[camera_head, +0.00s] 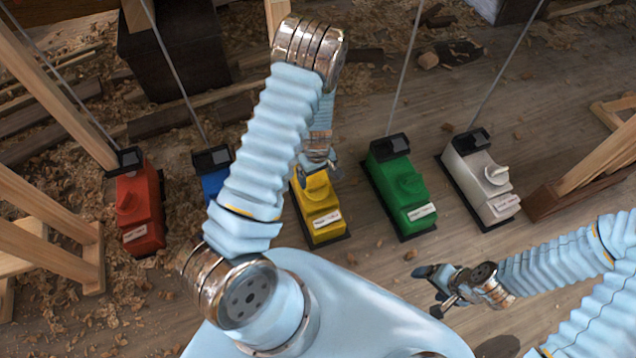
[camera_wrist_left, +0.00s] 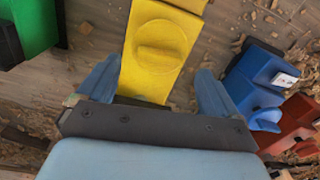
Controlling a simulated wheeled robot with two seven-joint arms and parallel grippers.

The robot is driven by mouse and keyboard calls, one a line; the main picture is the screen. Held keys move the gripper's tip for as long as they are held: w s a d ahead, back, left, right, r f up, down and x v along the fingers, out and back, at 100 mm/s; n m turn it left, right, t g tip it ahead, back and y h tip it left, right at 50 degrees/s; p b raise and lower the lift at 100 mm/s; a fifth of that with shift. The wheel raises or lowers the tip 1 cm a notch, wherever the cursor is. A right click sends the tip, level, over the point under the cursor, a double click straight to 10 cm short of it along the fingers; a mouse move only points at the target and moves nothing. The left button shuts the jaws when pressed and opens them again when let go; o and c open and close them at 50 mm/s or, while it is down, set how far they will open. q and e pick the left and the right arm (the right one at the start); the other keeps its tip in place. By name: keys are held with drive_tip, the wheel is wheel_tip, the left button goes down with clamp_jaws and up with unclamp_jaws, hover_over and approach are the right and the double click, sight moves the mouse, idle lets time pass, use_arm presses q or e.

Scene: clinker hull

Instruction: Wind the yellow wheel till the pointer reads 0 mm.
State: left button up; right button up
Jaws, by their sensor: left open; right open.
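The yellow winch box (camera_head: 321,219) stands on the floor in the middle of a row of coloured boxes, with a white label on its near end. Its round yellow wheel (camera_wrist_left: 161,52) with a raised bar across it shows in the left wrist view; in the head view my left gripper (camera_head: 320,168) partly covers that area. My left gripper's fingers (camera_wrist_left: 156,88) are spread wide, apart from the wheel, with nothing between them. My right gripper (camera_head: 436,291) is open and empty, low at the right, away from the boxes. I cannot make out a pointer or its reading.
A red box (camera_head: 140,215) and a blue box (camera_head: 214,185) stand left of the yellow one. A green box (camera_head: 402,195) and a white box (camera_head: 480,185) stand right. Thin rods rise behind several boxes. Timber props flank the row; shavings litter the floor.

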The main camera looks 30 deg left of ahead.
sight(317, 184)
use_arm(q)
wheel_tip(317, 184, down, 4)
drive_tip(key=shift+f, duration=0.1)
drive_tip(key=c, duration=1)
drive_tip(key=shift+c, duration=0.2)
drive_tip(key=shift+m+b, duration=0.35)
drive_tip(key=shift+m, duration=0.05)
drive_tip(key=m+b, duration=0.1)
drive_tip(key=m, duration=0.3)
drive_tip(key=shift+m, duration=0.3)
drive_tip(key=m+b, duration=0.2)
drive_tip(key=m, duration=0.4)
